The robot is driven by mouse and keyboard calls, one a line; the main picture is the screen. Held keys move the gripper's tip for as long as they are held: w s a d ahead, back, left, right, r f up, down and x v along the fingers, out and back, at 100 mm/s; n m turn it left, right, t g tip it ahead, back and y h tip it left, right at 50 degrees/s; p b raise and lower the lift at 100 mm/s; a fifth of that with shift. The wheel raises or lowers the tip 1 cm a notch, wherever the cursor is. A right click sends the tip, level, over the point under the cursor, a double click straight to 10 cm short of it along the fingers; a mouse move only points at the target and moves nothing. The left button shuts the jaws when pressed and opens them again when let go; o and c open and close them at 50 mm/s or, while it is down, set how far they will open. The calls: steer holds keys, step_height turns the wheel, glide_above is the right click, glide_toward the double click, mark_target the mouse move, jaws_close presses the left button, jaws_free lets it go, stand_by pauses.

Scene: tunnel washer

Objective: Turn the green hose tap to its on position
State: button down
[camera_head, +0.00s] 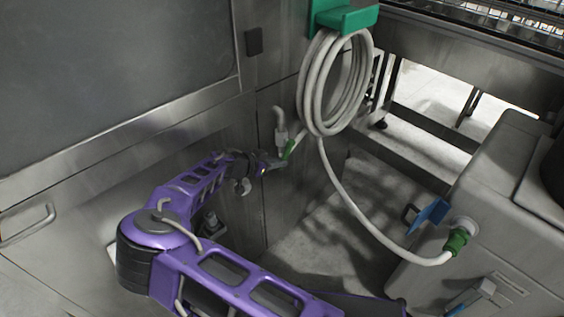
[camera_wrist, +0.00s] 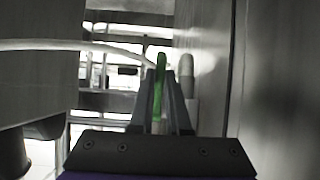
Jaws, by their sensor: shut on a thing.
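The green hose tap's lever (camera_head: 289,148) sits beside a grey pipe fitting low on the steel cabinet wall. It stands tilted in the head view. My gripper (camera_head: 282,160) reaches it from the left with the purple arm. In the wrist view the green lever (camera_wrist: 160,68) stands upright between the two fingertips of my gripper (camera_wrist: 161,88), which are shut on it. The lower part of the lever and the tap body are mostly hidden by the fingers.
A coiled white hose (camera_head: 325,85) hangs from a green holder (camera_head: 345,18) above the tap. Its loose end runs to a green connector (camera_head: 456,241) on a grey machine (camera_head: 500,190) at right, near a blue handle (camera_head: 430,214). A steel wall stands close on the left.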

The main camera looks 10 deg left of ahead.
steer(key=f+t+h, duration=0.1)
steer(key=w+d+t+h, duration=0.1)
steer(key=t, duration=0.1)
steer(key=shift+w+f+h, duration=0.25)
steer(key=shift+f+h, duration=0.05)
steer(key=shift+f, duration=0.1)
steer(key=shift+w+d+f+t+h, duration=0.2)
steer(key=shift+w+d+t+h, duration=0.3)
steer(key=shift+t, duration=0.5)
steer(key=c, duration=0.9)
jaws_free()
steer(key=shift+w, duration=0.1)
